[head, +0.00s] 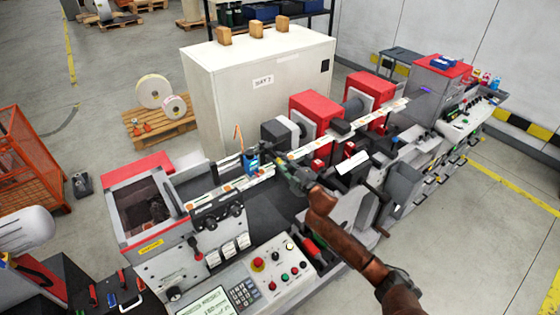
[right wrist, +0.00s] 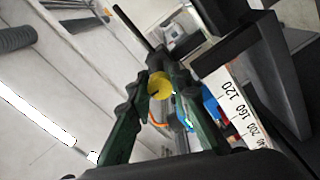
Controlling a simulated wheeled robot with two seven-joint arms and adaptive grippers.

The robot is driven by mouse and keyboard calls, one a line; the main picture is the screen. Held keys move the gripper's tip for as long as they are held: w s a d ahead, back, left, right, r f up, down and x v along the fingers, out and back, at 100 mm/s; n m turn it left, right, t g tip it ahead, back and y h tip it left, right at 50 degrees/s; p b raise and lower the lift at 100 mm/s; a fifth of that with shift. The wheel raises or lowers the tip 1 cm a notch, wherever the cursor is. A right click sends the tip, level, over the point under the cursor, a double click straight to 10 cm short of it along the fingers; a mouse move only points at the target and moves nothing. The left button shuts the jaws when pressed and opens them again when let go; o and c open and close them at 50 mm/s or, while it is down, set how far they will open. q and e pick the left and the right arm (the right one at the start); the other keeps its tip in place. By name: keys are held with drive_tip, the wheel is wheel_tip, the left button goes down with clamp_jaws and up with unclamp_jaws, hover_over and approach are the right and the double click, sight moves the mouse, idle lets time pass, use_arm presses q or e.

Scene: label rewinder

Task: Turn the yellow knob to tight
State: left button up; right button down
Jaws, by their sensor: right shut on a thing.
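The yellow knob (right wrist: 160,86) shows in the right wrist view as a round yellow disc with a small dark mark, between the fingertips of my right gripper (right wrist: 165,80). The green fingers are shut on it from both sides. I cannot read a tight mark or the knob's setting. My left gripper is not in view.
A blue part (head: 251,164) stands on the machine just left of the gripper; it also shows in the wrist view (right wrist: 186,122). A scale with printed numbers (right wrist: 232,98) lies beside the fingers. A cream cabinet (head: 235,120) and red units (head: 316,112) stand behind. A control panel (head: 275,265) is in front.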

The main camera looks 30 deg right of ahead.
drive_tip(key=shift+f, duration=0.1)
drive_tip(key=c, duration=1.7)
unclamp_jaws()
drive_tip(key=shift+c, duration=0.2)
drive_tip(key=shift+s, duration=0.1)
drive_tip(key=s+d, duration=0.1)
drive_tip(key=s, duration=0.6)
drive_tip(key=shift+s+d, duration=0.2)
drive_tip(key=shift+s, duration=0.2)
